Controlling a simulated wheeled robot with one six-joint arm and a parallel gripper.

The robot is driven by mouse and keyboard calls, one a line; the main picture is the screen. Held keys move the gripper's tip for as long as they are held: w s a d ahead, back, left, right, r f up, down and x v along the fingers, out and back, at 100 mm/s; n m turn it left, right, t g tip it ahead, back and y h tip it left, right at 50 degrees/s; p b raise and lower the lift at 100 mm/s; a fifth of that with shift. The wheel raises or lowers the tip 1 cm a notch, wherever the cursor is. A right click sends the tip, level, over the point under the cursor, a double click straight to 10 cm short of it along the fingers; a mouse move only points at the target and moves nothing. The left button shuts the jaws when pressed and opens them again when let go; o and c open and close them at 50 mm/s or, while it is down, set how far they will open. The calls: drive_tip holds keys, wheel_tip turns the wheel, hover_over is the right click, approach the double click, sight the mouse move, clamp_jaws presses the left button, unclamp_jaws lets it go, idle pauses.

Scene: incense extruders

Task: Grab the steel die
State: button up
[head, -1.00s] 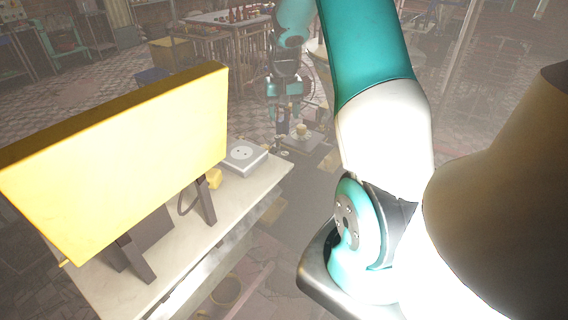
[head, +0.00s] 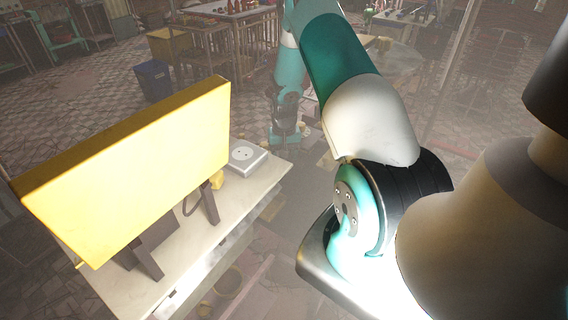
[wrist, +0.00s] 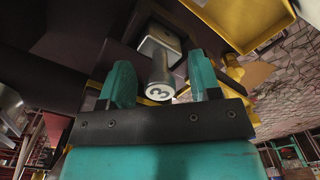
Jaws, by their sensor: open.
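In the wrist view my gripper (wrist: 163,84) is open, with one teal finger on each side. A dark grey metal cylinder (wrist: 159,72) shows between the fingers, with a round white end marked 3. It looks like the steel die, but I cannot be sure. Gaps show between it and both fingers. A pale square-edged block (wrist: 160,38) sits right behind the cylinder. In the head view my arm reaches over and down beyond the bench, and the fingers and the cylinder cannot be made out there.
A pale bench (head: 245,196) at left carries a big yellow panel (head: 135,170) on dark legs and a grey box (head: 247,157) with a round white top. A blue bin (head: 153,82) stands behind. In the wrist view a yellow tray-like part (wrist: 235,22) is close at upper right.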

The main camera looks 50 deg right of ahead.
drive_tip(key=shift+f, duration=0.55)
clamp_jaws()
drive_tip(key=shift+r, duration=0.15)
